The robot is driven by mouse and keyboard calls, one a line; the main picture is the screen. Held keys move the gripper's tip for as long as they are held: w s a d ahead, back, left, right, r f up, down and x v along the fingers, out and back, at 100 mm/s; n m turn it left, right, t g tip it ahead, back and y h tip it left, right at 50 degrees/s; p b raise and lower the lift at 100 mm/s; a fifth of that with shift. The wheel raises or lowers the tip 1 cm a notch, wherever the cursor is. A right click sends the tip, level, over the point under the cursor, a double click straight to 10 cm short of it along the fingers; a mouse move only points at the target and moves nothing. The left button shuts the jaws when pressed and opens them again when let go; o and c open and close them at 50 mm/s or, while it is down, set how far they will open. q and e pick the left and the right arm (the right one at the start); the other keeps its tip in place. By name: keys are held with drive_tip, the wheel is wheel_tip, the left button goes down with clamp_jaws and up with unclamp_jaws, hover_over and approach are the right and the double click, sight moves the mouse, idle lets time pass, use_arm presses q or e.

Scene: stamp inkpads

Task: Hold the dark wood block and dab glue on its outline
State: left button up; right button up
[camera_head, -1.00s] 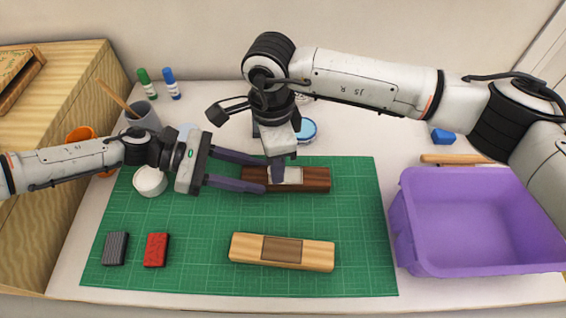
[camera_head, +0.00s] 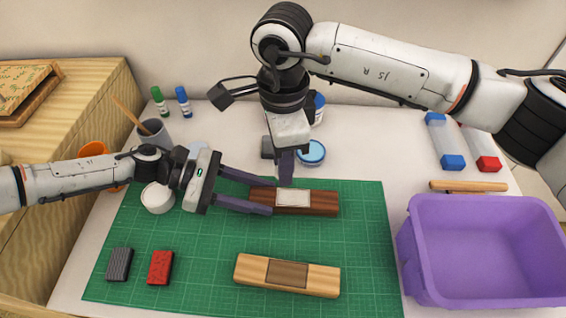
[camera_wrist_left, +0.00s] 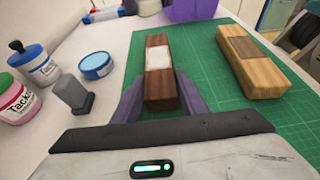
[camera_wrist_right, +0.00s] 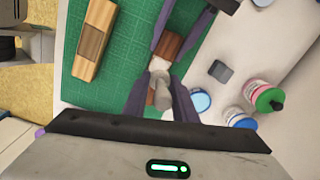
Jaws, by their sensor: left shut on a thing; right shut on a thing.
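The dark wood block (camera_head: 325,203) lies along the back of the green mat, with a pale rectangular patch (camera_head: 293,198) on top. My left gripper (camera_head: 258,197) is shut on its left part, one finger along each long side; the block also shows between the fingers in the left wrist view (camera_wrist_left: 158,95). My right gripper (camera_head: 286,172) points down at the patch's back edge. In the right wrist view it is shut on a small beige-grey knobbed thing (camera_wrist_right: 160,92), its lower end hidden. Whether it touches the block I cannot tell.
A light wood block (camera_head: 265,274), a grey block (camera_head: 119,264) and a red block (camera_head: 160,267) lie on the green mat (camera_head: 200,280). A purple bin (camera_head: 490,280) stands at right. A blue-lidded tin (camera_head: 311,151) is behind; a white bowl (camera_head: 157,197) is left of my left gripper.

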use_arm(q)
drive_tip(key=o, duration=1.3)
drive_tip(key=v, duration=1.2)
